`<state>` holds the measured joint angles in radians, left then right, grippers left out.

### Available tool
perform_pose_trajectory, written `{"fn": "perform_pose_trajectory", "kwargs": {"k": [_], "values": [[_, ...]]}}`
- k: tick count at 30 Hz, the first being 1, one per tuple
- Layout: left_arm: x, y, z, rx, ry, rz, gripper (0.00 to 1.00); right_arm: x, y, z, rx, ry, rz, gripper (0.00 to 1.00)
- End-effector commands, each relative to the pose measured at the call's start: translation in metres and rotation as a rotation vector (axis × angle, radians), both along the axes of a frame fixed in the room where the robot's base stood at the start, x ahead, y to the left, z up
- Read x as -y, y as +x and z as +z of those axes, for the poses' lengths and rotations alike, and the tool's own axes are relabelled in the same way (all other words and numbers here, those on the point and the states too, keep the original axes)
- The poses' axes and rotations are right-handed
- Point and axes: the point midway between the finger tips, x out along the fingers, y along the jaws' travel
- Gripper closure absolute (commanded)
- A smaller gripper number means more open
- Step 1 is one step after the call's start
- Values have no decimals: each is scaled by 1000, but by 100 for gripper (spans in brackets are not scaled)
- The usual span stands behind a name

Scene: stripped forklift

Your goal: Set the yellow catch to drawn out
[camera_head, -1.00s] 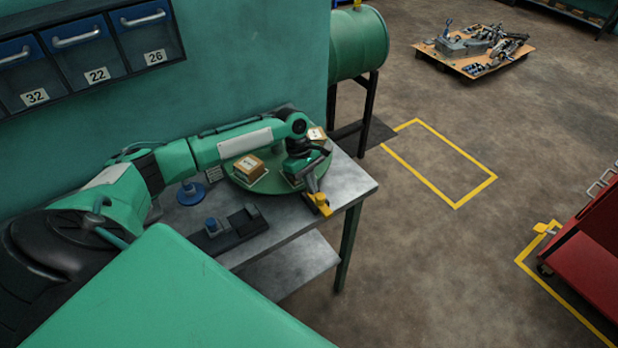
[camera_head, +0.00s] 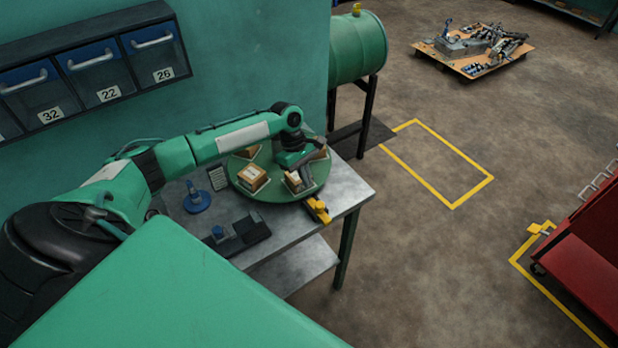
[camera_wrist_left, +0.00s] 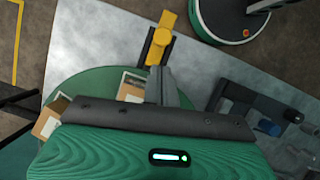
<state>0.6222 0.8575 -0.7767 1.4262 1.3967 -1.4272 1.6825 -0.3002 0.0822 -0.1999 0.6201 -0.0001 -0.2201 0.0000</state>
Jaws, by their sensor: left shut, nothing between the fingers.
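The yellow catch (camera_head: 318,210) sits at the table edge beside the green turntable (camera_head: 278,196). In the left wrist view the catch (camera_wrist_left: 159,47) shows as a yellow piece on a dark base, just beyond my fingertips. My left gripper (camera_head: 323,153) is shut and empty. It hangs over the right part of the turntable, apart from the catch in the head view. In the left wrist view its grey fingers (camera_wrist_left: 162,74) point toward the catch, overlapping its near end. I cannot tell how far the catch is drawn out. My right gripper is not in view.
Brown boxes (camera_head: 252,178) stand on the turntable. A blue knob on a disc (camera_head: 198,200) and a dark fixture (camera_head: 240,236) stand on the grey table (camera_head: 345,190). Drawers (camera_head: 95,75) hang on the wall.

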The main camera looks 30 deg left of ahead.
Motion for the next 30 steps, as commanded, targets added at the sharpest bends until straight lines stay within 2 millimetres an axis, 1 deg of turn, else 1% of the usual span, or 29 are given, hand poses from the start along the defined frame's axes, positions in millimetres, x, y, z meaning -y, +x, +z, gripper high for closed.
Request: {"fn": "perform_pose_trajectory", "kwargs": {"k": [1, 6, 9, 14, 30], "values": [[-2, 0, 11, -2, 0, 1, 100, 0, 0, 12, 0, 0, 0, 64], [-8, 2, 25, 1, 0, 0, 100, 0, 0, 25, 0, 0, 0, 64], [-11, 3, 31, 0, 0, 0, 100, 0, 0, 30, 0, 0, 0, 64], [-14, 4, 35, 0, 0, 0, 100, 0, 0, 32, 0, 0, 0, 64], [-14, 4, 35, 0, 0, -1, 100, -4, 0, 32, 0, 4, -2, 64]]}}
